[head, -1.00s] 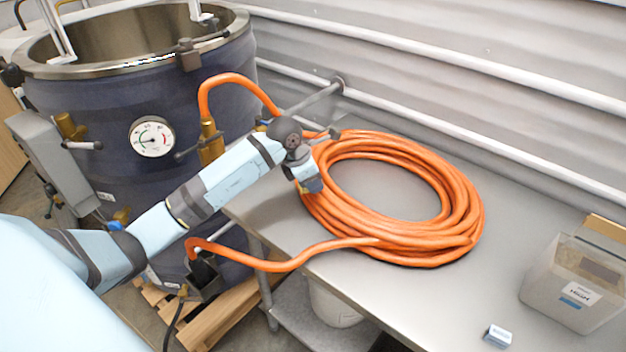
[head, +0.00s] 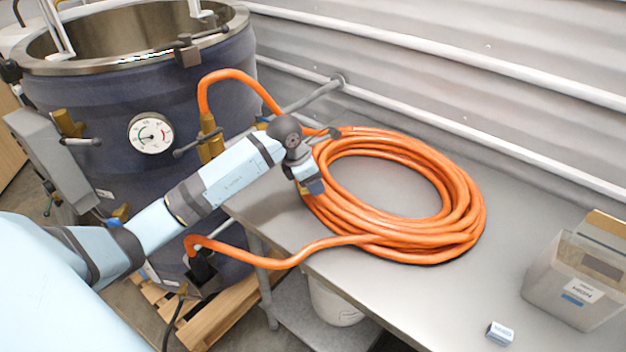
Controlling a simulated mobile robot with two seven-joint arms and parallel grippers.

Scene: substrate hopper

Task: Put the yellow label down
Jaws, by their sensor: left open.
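I see no yellow label that I can make out in the head view. My left gripper (head: 311,187) is at the near left edge of the orange hose coil, above the grey metal table (head: 400,300). It is open, and I see nothing between its fingers, though they are small and partly turned away. A small white and blue block (head: 499,333) lies on the table near its front edge, well to the right of the gripper. My right gripper is not in view.
The orange hose coil (head: 455,240) fills the middle of the table and runs to the dark hopper (head: 90,110) at left. A clear bin (head: 572,280) with a white label stands at right. A wall with white pipes is behind.

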